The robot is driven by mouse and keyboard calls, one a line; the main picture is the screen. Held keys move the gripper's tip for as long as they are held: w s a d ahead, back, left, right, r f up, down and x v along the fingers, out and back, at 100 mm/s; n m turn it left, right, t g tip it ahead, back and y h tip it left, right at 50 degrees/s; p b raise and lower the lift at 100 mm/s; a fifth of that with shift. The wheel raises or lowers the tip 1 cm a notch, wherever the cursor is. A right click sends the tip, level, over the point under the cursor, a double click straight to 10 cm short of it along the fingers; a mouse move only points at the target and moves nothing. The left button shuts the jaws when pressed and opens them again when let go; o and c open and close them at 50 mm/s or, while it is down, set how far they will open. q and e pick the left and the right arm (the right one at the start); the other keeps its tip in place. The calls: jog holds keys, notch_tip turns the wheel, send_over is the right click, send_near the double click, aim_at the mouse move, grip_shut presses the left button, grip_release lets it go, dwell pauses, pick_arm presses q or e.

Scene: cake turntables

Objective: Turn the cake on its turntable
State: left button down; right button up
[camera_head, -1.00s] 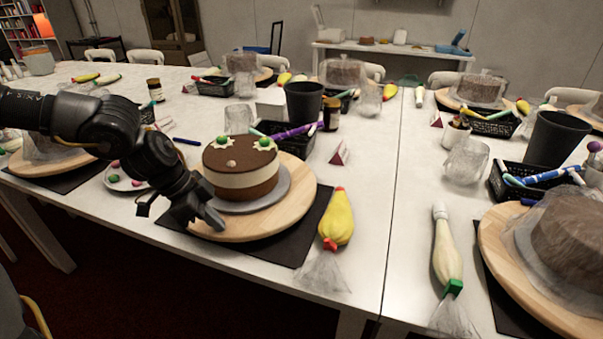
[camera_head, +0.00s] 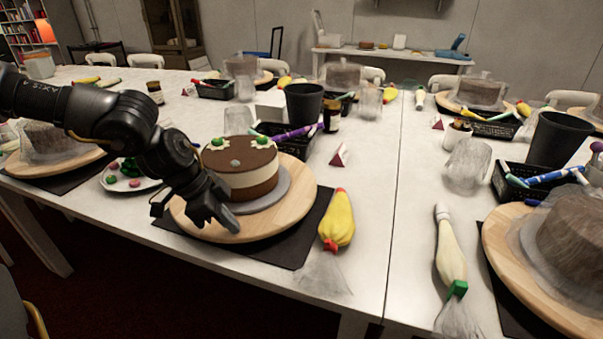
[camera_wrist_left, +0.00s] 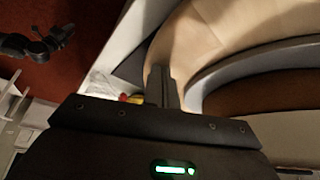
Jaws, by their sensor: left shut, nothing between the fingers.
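The brown and cream layered cake (camera_head: 240,178), topped with green balls and pale icing, sits on a grey board (camera_head: 272,198) on the round wooden turntable (camera_head: 298,205). My left gripper (camera_head: 230,222) is shut and empty, low over the turntable's front left edge, beside the cake. Whether its tip touches the wood cannot be told. In the left wrist view the shut fingers (camera_wrist_left: 162,85) lie before the turntable (camera_wrist_left: 195,40), with the cake (camera_wrist_left: 275,95) at the right. A small dark forked shape (camera_wrist_left: 45,42), perhaps my right gripper, shows at upper left there.
A yellow piping bag (camera_head: 337,222) lies right of the turntable. A plate (camera_head: 118,180) with sweets stands at left. Behind the cake are a black cup (camera_head: 304,103) and a basket (camera_head: 292,142) of pens. The table's front edge is close.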

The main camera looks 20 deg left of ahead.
aim_at(255, 230)
pick_arm(q)
jog(key=shift+w+d+f+b, duration=0.15)
jog(key=shift+w+d+b, duration=0.3)
jog(key=shift+d, duration=0.25)
jog(key=shift+w+d+b, duration=0.2)
jog(key=shift+d, duration=0.25)
jog(key=shift+w+d+b, duration=0.2)
jog(key=shift+d, duration=0.25)
jog(key=shift+r+p, duration=0.95)
jog(key=shift+r, duration=0.55)
notch_tip(255, 230, up, 6)
jog(key=p, duration=0.3)
